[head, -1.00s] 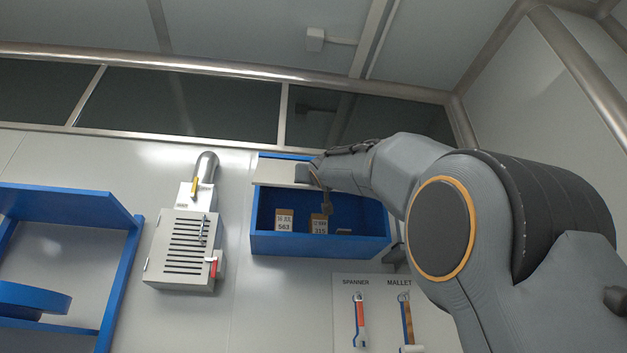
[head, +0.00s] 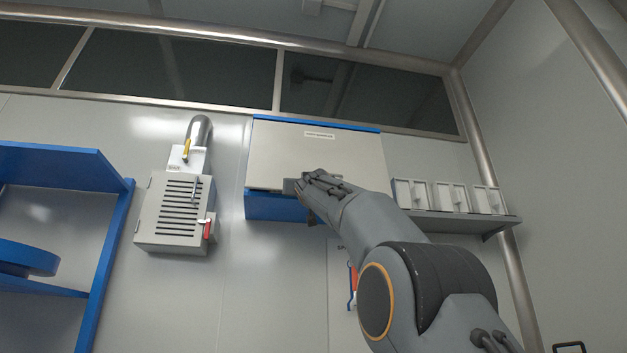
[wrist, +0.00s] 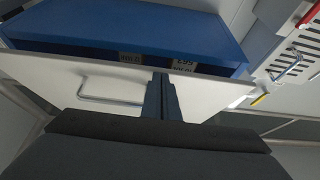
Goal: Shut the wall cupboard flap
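The wall cupboard (head: 275,207) is a blue box on the wall. Its cream flap (head: 285,150), hinged at the top, hangs over most of the front. A blue strip shows below the flap in the head view. In the wrist view the flap (wrist: 215,92) stands away from the blue body (wrist: 130,30), and labelled boxes (wrist: 183,64) show in the gap. My gripper (head: 298,187) is at the flap's lower edge. In the wrist view its fingers (wrist: 161,85) are together against the flap's face, beside the wire handle (wrist: 110,100); the handle's right end is hard to make out.
A grey vented box (head: 176,212) with a pipe and red lever is on the wall to the left. Blue shelving (head: 110,260) stands further left. A shelf (head: 465,222) with several small white boxes is to the right. A tool board below is mostly hidden by my arm.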

